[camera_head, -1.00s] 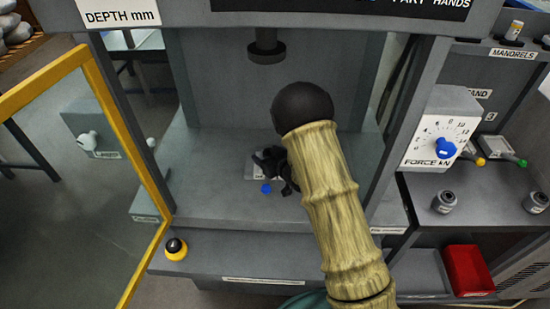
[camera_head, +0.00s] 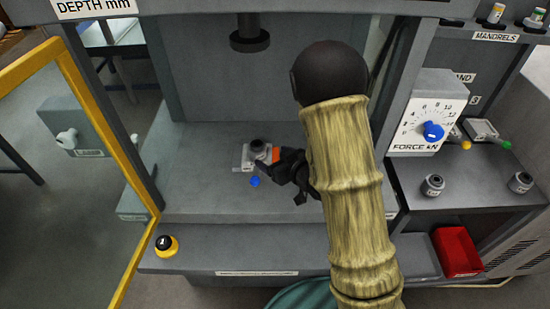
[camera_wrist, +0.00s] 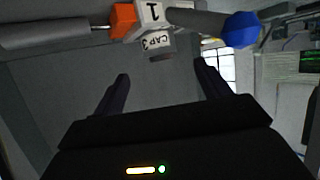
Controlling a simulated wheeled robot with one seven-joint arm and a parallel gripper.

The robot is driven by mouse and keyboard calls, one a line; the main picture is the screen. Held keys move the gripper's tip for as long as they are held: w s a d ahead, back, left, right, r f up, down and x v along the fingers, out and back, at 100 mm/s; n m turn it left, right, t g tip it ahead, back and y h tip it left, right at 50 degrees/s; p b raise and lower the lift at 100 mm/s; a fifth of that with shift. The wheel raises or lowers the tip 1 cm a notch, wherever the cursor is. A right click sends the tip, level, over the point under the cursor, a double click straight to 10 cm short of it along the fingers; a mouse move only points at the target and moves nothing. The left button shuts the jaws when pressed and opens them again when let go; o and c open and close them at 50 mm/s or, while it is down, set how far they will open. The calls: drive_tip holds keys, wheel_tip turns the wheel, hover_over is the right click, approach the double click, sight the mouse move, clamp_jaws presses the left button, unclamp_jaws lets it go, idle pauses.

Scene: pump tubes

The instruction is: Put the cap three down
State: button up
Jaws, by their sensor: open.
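The cap three (camera_wrist: 157,42), a small grey part with a "CAP 3" label, shows in the wrist view just beyond my fingertips. It is against a pale block (camera_wrist: 152,11) marked 1. In the head view a dark round piece (camera_head: 258,145), probably this cap, sits on the pale block (camera_head: 246,157) on the press bed. My gripper (camera_head: 286,168) is just right of the block. In the wrist view my gripper (camera_wrist: 160,76) is open, with nothing between its fingers. Whether a fingertip touches the block cannot be told.
An orange piece (camera_head: 276,154) and a blue knob (camera_head: 255,181) are at the block. The press ram (camera_head: 249,40) hangs above. A yellow door frame (camera_head: 98,130) stands open at left. A yellow-and-black button (camera_head: 166,245) is in front. The bed's left side is clear.

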drive_tip(key=shift+w+d, duration=0.1)
idle(0.6)
drive_tip(key=s+d+r+m+g+h, duration=0.2)
drive_tip(key=s+d+m+g+h, duration=0.15)
drive_tip(key=d+h, duration=0.4)
drive_tip(key=s+d+r+m+g, duration=0.1)
drive_tip(key=s+d+g, duration=0.1)
drive_tip(key=s, duration=0.5)
drive_tip(key=s+d+r+m+g, duration=0.2)
drive_tip(key=s+d+g, duration=0.1)
drive_tip(key=s, duration=0.5)
drive_tip(key=shift+s+r, duration=0.2)
drive_tip(key=shift+r, duration=0.1)
drive_tip(key=p+v, duration=0.2)
drive_tip(key=w+p+v, duration=0.1)
drive_tip(key=p+v, duration=0.1)
drive_tip(key=shift+r, duration=0.2)
